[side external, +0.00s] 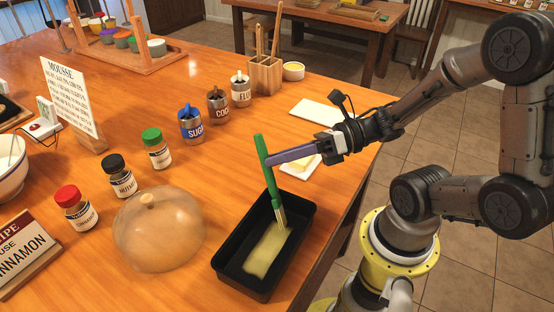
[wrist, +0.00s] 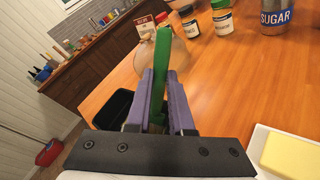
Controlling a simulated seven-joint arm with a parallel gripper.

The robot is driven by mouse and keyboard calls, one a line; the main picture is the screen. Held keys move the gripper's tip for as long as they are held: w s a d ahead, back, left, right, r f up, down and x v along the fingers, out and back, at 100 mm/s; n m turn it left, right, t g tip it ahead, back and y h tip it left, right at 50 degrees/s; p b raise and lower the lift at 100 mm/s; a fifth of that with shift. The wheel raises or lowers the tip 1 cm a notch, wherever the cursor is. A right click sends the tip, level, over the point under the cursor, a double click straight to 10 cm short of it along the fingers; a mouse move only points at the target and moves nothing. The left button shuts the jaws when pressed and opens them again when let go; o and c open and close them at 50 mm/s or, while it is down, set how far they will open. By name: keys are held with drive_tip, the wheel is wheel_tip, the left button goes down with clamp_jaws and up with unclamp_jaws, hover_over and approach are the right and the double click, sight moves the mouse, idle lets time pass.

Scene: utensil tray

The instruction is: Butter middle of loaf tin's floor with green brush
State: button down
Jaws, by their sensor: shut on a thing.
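The green brush (side external: 266,168) is held nearly upright, its handle between the fingers of my gripper (side external: 268,161). Its pale bristles point down into the black loaf tin (side external: 225,262) and appear to touch the floor. A pale yellow butter smear (side external: 266,250) covers the middle of the tin's floor, running from the bristles towards the near end. In the wrist view the brush handle (wrist: 161,65) stands between the purple fingers, and a corner of the black tin (wrist: 112,107) shows behind them. The bristles are hidden there.
A glass dome (side external: 160,235) stands left of the tin. A butter block (side external: 302,163) on a white dish lies behind it, partly hidden by my gripper; the block (wrist: 290,155) also shows in the wrist view. Spice jars (side external: 119,178) and canisters (side external: 191,126) stand further back.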

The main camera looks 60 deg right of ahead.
drive_tip(key=shift+s+a, duration=0.5)
drive_tip(key=shift+a, duration=5.55)
wheel_tip(320, 180, up, 8)
drive_tip(key=shift+d, duration=0.15)
drive_tip(key=shift+w+r, duration=0.1)
drive_tip(key=shift+w, duration=0.05)
